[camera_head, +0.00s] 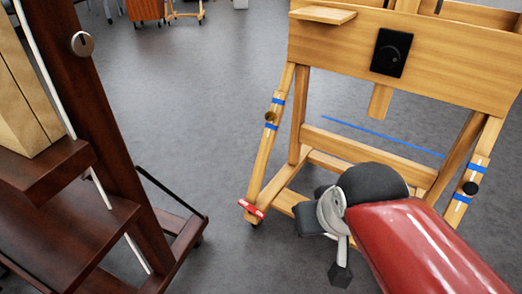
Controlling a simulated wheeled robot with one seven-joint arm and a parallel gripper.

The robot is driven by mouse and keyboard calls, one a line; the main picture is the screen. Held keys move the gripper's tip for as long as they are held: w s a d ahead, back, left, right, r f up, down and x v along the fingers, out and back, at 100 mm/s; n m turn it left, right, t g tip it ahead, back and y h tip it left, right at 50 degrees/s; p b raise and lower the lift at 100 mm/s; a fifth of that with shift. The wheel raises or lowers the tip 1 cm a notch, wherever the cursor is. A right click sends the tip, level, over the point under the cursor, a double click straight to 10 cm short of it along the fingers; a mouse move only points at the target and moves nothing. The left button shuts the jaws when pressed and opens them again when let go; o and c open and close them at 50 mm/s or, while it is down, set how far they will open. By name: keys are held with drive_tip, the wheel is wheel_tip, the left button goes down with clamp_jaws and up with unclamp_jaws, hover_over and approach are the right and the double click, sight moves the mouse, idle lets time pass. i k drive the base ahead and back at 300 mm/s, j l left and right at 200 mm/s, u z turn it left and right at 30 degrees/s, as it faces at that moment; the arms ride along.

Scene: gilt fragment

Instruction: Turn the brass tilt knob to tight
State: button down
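A small brass knob (270,117) sits on the left slanted strut of the light wooden easel (430,80), between two blue bands. It is small in the picture, and I cannot read any mark or its setting. My gripper (326,246) is in front of the easel's lower frame, below and right of the brass knob and well apart from it. Its two dark fingertips look spread apart, with nothing between them.
A black knob (470,188) sits on the easel's right strut. A red tag (251,208) marks the left foot. A dark wooden easel (115,150) with a silver knob (82,44) stands left. Grey floor (200,100) between is clear.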

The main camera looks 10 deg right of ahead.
sight(270, 116)
drive_tip(key=i+u, duration=0.85)
drive_tip(key=k, duration=0.1)
